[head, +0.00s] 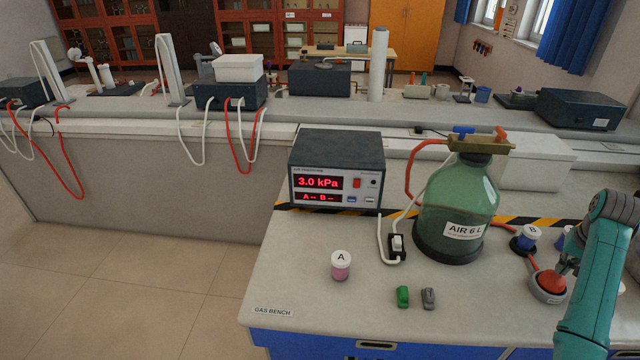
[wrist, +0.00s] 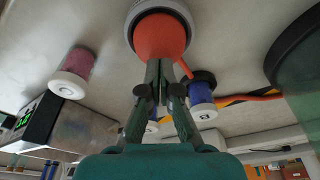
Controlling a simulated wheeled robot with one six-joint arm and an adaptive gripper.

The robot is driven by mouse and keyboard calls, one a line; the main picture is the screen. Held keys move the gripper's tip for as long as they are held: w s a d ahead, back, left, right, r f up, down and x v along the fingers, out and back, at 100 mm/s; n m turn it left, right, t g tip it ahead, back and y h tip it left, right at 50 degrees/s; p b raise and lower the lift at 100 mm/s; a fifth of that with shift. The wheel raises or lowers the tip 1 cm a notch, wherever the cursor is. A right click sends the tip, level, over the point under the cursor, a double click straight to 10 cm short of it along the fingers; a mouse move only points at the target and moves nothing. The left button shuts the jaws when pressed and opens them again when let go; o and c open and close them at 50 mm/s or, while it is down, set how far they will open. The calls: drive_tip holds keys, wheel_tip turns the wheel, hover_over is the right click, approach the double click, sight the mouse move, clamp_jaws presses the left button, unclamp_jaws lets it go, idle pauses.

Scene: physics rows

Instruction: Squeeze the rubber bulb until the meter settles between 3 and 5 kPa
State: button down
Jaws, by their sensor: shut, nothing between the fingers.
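The red rubber bulb (head: 550,282) sits in a grey round cup on the bench at right; in the wrist view the bulb (wrist: 160,37) shows at the top. My gripper (wrist: 166,68) is shut and empty, its fingertips together and overlapping the bulb's edge in the picture. I cannot tell whether they press on it. In the head view my arm hides part of the area by the bulb. The meter (head: 336,172) reads 3.0 kPa, with "A -- B --" below.
A green bottle (head: 457,205) labelled AIR 6 L stands left of the bulb, with an orange hose to it. Jar A (head: 341,266), jar B (head: 526,238), a switch (head: 397,249) and green and grey blocks (head: 403,296) share the bench. The front left is clear.

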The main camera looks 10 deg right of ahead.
sight(557, 276)
drive_tip(key=shift+f, duration=0.15)
drive_tip(key=shift+s+a+x, duration=0.1)
drive_tip(key=shift+s+x, duration=0.05)
drive_tip(key=shift+x, duration=0.65)
drive_tip(key=shift+s+a+x, duration=0.1)
drive_tip(key=shift+x, duration=0.7)
drive_tip(key=shift+w+d+v, duration=0.1)
drive_tip(key=shift+w+v, duration=0.05)
drive_tip(key=shift+v, duration=0.7)
drive_tip(key=shift+w+d+v, duration=0.1)
drive_tip(key=shift+d+v, duration=0.05)
drive_tip(key=shift+v, duration=0.7)
